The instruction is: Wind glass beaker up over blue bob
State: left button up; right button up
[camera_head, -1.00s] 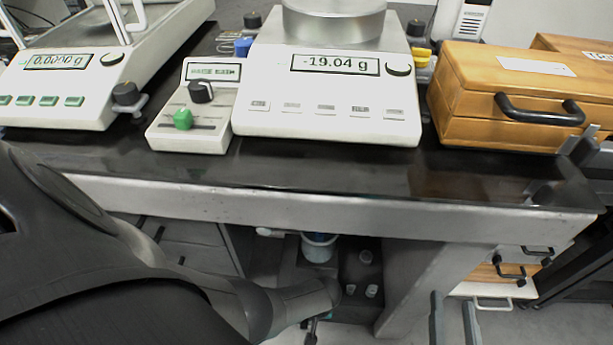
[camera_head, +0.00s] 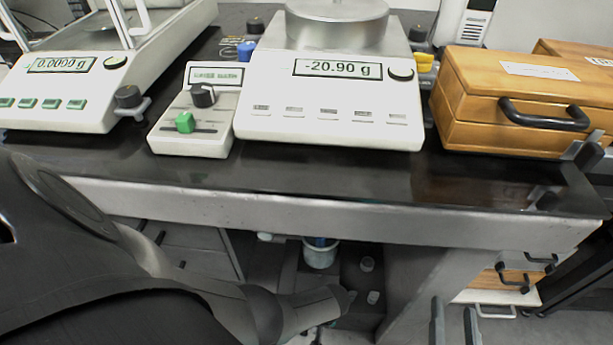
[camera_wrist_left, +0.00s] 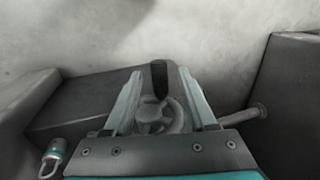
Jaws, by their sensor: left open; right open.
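The glass beaker (camera_head: 320,256) stands below the table's front edge in the head view, with its upper part close under that edge. Blue shows at its mouth, likely the blue bob (camera_head: 320,242); how deep it sits is too small to tell. In the left wrist view, my left gripper (camera_wrist_left: 159,73) is open, with its fingers on either side of a grey round knob (camera_wrist_left: 150,118) and a black handle (camera_wrist_left: 160,78). Contact cannot be told. In the head view my left wrist hides that gripper. My right gripper (camera_head: 454,305) is open and empty at the lower right.
A balance (camera_head: 330,130) reading -20.90 g stands on the black table (camera_head: 300,175). A control box (camera_head: 190,140) with a green slider and another balance (camera_head: 60,100) are left of it. A wooden case (camera_head: 510,90) is at right.

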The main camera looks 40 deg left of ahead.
pick_arm(q)
jog(key=shift+r, duration=0.1)
jog(key=shift+w+d+r+p, duration=0.1)
jog(key=shift+r+p, duration=0.4)
pick_arm(e)
jog(key=s+d+f+g+h+p, duration=0.2)
jog(key=s+d+g+h+p, duration=0.35)
jog(key=d+g, duration=0.55)
pick_arm(q)
jog(key=p+v, duration=0.5)
jog(key=v, duration=0.9)
jog(key=shift+p, duration=0.4)
pick_arm(e)
notch_tip(320, 180, down, 12)
jog(key=s+g, duration=0.1)
jog(key=s, duration=0.1)
jog(key=shift+d+f+g, duration=0.15)
jog(key=shift+f+g, duration=0.1)
jog(key=shift+g, duration=0.15)
jog(key=shift+h, duration=0.25)
